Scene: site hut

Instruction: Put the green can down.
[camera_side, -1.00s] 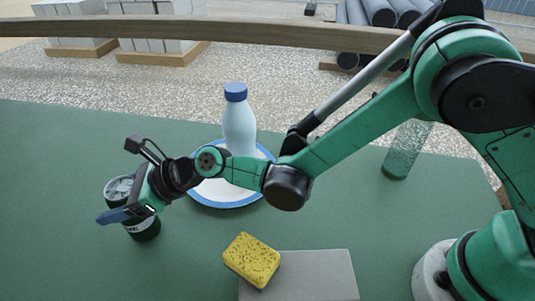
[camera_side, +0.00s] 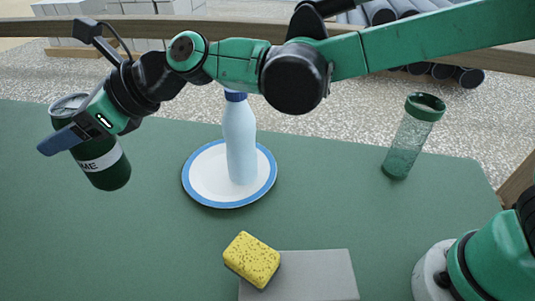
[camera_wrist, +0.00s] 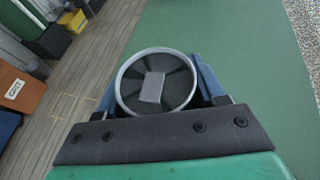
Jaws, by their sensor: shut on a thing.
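The green can (camera_side: 103,163) is dark green with a pale lettered band and a silver top. My gripper (camera_side: 68,137) is shut on it, with a blue finger across its side in the side view. The can is tilted a little and appears held above the green table (camera_side: 330,220), at the left. In the wrist view the can's round top (camera_wrist: 157,82) shows between the two blue fingers (camera_wrist: 160,85). The far finger is hidden in the side view.
A pale blue bottle (camera_side: 240,140) stands on a blue-rimmed white plate (camera_side: 205,192) right of the can. A yellow sponge (camera_side: 251,260) rests partly on a grey slab (camera_side: 315,275). A clear green-topped tumbler (camera_side: 408,140) stands at the right. The front left table is clear.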

